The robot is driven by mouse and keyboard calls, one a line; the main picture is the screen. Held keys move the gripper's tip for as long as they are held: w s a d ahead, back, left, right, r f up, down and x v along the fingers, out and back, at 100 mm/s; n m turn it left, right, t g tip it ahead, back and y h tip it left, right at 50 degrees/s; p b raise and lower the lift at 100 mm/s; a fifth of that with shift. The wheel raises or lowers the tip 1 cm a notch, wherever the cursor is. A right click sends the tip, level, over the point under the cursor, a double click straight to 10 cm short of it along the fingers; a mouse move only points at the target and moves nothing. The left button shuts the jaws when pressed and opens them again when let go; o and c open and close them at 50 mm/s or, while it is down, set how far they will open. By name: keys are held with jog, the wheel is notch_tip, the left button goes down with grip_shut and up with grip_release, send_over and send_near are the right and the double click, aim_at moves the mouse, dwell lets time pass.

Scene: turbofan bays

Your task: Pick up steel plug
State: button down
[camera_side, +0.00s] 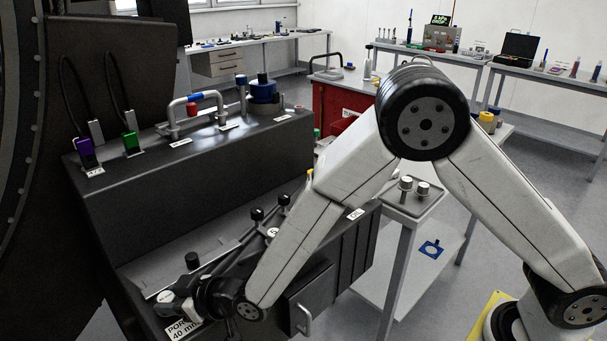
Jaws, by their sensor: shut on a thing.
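My gripper (174,304) is low at the bottom left, beside the front edge of the dark bay housing and just above the label reading PORT 40 mm (183,329). Its jaws are shut on a small silvery piece (165,296), which looks like the steel plug, mostly hidden by the fingers. I cannot tell whether the piece touches the housing. Two short silver-topped cylinders (413,186) stand on a grey plate on the small table right of the housing, apart from my gripper.
A black-knobbed rod (256,215) and a black knob (192,260) rise close to my gripper. On the housing's upper ledge are purple (86,150) and green (131,142) connectors, a pipe loop (190,108) and a blue cap (262,91). A drawer handle (305,320) juts out below.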

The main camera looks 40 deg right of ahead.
aim_at(172, 299)
jog(key=shift+r, duration=0.1)
notch_tip(172, 299, up, 10)
dwell(0.8)
dwell(0.5)
